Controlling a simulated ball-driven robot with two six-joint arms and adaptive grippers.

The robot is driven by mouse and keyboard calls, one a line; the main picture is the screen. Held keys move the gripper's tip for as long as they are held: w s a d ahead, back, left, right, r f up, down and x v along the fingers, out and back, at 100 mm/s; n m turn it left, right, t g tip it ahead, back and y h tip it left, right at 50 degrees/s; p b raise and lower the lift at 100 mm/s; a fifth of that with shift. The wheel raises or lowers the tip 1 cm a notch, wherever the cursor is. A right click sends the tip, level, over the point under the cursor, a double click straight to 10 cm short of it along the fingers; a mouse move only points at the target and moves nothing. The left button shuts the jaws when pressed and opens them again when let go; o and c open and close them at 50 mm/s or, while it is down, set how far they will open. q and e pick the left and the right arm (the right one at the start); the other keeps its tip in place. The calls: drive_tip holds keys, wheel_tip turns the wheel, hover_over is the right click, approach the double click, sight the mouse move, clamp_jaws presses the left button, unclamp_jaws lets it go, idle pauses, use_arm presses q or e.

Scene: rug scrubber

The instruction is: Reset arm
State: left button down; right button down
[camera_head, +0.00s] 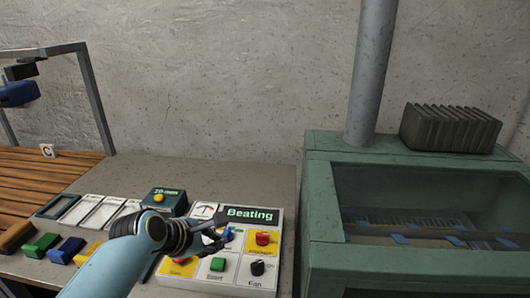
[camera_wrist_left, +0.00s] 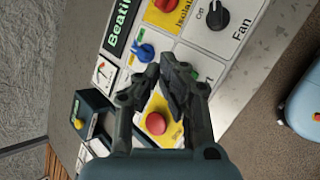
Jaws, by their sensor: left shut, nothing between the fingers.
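My left gripper (camera_head: 221,240) reaches over the white control panel (camera_head: 238,282) from the left in the head view. In the left wrist view the gripper (camera_wrist_left: 163,75) has its dark fingers together, with nothing seen between them. The panel's lit display (camera_head: 252,214) reads "Beating". A blue knob (camera_wrist_left: 145,52) lies just beyond the fingertips in the wrist view. A red button (camera_wrist_left: 156,123) on a yellow plate shows between the finger linkages. Whether the fingers touch the panel I cannot tell. My right gripper is in neither view.
A red knob (camera_head: 263,238), a green button (camera_head: 217,264) and a black fan knob (camera_head: 257,268) are on the panel. A dark green box (camera_head: 165,196) stands behind my arm. Green (camera_head: 42,245) and blue (camera_head: 66,250) blocks lie left. A green glass-fronted machine (camera_head: 322,178) stands right.

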use_arm(q)
drive_tip(key=s+a+r+m+g+y, duration=0.15)
drive_tip(key=s+a+r+m, duration=0.25)
drive_tip(key=s+m, duration=0.5)
drive_tip(key=s+a+r+m+g+y, duration=0.15)
drive_tip(key=s+a+r+m, duration=0.35)
drive_tip(key=s, duration=0.7)
drive_tip(key=s+a+r+m+g+y, duration=0.1)
drive_tip(key=s+a+r+m+y, duration=0.1)
drive_tip(key=s+m, duration=0.75)
wheel_tip(320, 180, down, 41)
drive_tip(key=s+a+n+g+b, duration=0.2)
drive_tip(key=s+a+b, duration=0.1)
drive_tip(key=b, duration=1.1)
drive_tip(key=s+f+b, duration=0.5)
drive_tip(key=s+f, duration=0.4)
drive_tip(key=f, duration=0.4)
drive_tip(key=s+f+g+b, duration=0.1)
drive_tip(key=s+f+b, duration=0.4)
drive_tip(key=s+f, duration=0.4)
wheel_tip(320, 180, down, 5)
drive_tip(key=shift+s+a+r, duration=0.2)
drive_tip(key=shift+a, duration=0.2)
